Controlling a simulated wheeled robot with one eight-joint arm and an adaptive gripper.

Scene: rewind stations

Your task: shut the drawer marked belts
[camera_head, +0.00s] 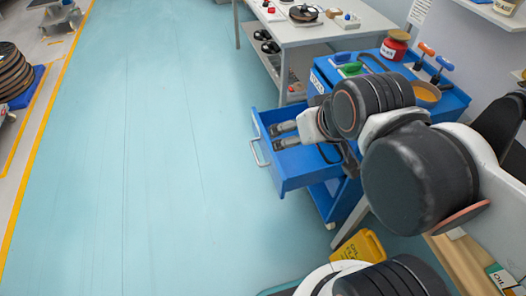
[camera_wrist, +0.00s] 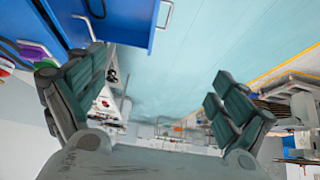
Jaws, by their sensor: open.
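A blue drawer (camera_head: 300,180) is pulled out from a blue cart (camera_head: 322,68) in the head view, with a pale bar handle (camera_head: 258,153) on its front. A dark looped item (camera_head: 327,153) shows inside it, partly hidden by my arm. No marking on the drawer can be read. My gripper (camera_head: 285,135) is open and empty, its two fingers over or beside the drawer near its front; I cannot tell the height. In the wrist view the fingers (camera_wrist: 160,100) are wide apart, with the blue drawer (camera_wrist: 120,22) and its handle (camera_wrist: 166,14) at the top edge.
A white bench (camera_head: 320,30) stands behind. A yellow oil container (camera_head: 360,247) stands on the floor below. The blue-green floor (camera_head: 150,150) left of the drawer is clear.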

